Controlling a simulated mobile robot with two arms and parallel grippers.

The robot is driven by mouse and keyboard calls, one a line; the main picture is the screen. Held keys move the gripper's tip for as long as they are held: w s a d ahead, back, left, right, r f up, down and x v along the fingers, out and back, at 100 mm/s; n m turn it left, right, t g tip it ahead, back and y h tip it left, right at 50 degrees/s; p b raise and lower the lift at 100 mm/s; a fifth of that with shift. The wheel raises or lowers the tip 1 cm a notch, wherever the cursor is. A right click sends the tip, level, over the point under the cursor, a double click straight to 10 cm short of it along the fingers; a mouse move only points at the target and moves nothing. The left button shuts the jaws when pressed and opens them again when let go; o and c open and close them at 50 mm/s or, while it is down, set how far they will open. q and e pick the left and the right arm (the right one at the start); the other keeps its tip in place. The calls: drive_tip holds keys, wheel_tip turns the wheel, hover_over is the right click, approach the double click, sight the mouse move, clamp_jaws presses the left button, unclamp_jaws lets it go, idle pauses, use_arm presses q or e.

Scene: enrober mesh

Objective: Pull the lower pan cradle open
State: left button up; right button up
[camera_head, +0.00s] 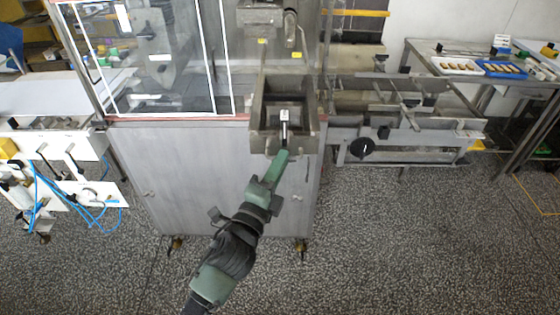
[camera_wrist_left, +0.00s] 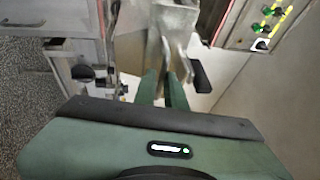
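The lower pan cradle (camera_head: 258,125) is a grey metal box, open at the top, standing out from the front of the steel cabinet in the head view. A pale upright part with a small light tag shows inside it. My left gripper (camera_head: 281,157) is at the cradle's front lower edge, its green fingers pointing up at it. In the left wrist view the two fingers (camera_wrist_left: 164,90) are close together at a bright metal flange (camera_wrist_left: 172,52). Whether they touch or grip it cannot be told. My right gripper is not in view.
A steel cabinet (camera_head: 200,170) on castors stands behind my left arm. A conveyor frame with a black knob (camera_head: 361,148) is at the right. A side table holds a blue tray (camera_head: 497,69). Blue hoses (camera_head: 75,195) hang at the left. Speckled floor in front is clear.

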use_arm(q)
drive_tip(key=b+v, duration=0.2)
drive_tip(key=v, duration=0.6)
drive_tip(key=shift+s, duration=0.1)
idle(0.5)
